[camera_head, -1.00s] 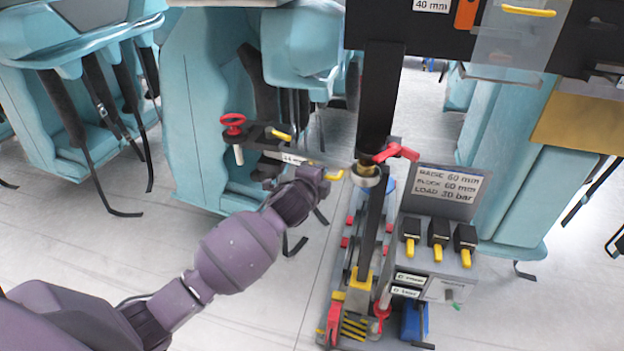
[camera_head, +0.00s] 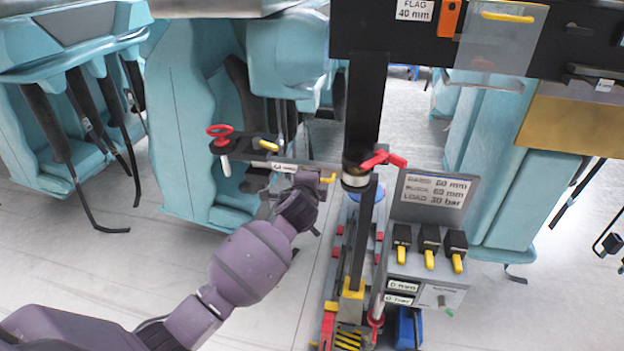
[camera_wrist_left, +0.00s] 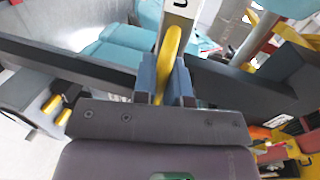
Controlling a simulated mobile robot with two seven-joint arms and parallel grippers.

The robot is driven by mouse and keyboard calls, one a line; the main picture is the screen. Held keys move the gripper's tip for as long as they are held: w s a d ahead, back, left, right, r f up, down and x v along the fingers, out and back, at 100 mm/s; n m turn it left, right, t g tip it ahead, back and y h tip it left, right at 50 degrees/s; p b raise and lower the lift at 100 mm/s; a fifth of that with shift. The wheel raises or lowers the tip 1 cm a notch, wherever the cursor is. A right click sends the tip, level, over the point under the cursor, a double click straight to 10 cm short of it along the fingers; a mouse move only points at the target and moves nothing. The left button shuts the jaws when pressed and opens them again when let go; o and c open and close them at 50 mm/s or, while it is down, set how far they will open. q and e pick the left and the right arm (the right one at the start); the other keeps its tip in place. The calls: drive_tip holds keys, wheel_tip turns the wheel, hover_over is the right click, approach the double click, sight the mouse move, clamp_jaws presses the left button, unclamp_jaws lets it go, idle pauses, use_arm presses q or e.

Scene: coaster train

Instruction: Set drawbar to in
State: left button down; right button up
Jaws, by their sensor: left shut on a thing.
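A grey bar with a white label (camera_head: 284,166) runs from a dark block (camera_head: 240,146) at the left to the collar (camera_head: 355,179) on the black post; I take it to be the drawbar. My left gripper (camera_head: 322,180) is at the bar's right part, just left of the post. It is shut on a yellow handle (camera_head: 328,178). In the left wrist view the handle (camera_wrist_left: 173,45) stands between the two blue-grey fingers (camera_wrist_left: 167,80), in front of a pale plate. The label's text is too small to read. The handle's lower end is hidden. My right gripper is not in view.
A red knob (camera_head: 220,133) tops the dark block. A red lever (camera_head: 383,159) sticks out right of the post (camera_head: 367,110). A grey panel with yellow-tipped switches (camera_head: 430,250) stands to the right. Teal seats (camera_head: 185,120) are behind.

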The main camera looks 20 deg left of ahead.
use_arm(q)
drive_tip(key=c, duration=1.2)
unclamp_jaws()
drive_tip(key=shift+w, duration=0.2)
drive_tip(key=shift+o, duration=0.2)
drive_tip(key=v, duration=1.1)
drive_tip(key=shift+r, duration=0.1)
drive_tip(key=s+a+f+n+g+h, duration=0.1)
drive_tip(key=s+a+f+n, duration=0.1)
drive_tip(key=s+f+n, duration=0.5)
drive_tip(key=s+a+f+n+g+h, duration=0.1)
drive_tip(key=s+a+f+n+g, duration=0.1)
drive_tip(key=s+f+n, duration=0.6)
drive_tip(key=s+f, duration=0.6)
drive_tip(key=s, duration=0.4)
drive_tip(key=shift+s+f+g+h, duration=0.2)
drive_tip(key=shift+f+g+h, duration=0.1)
drive_tip(key=shift+f, duration=0.05)
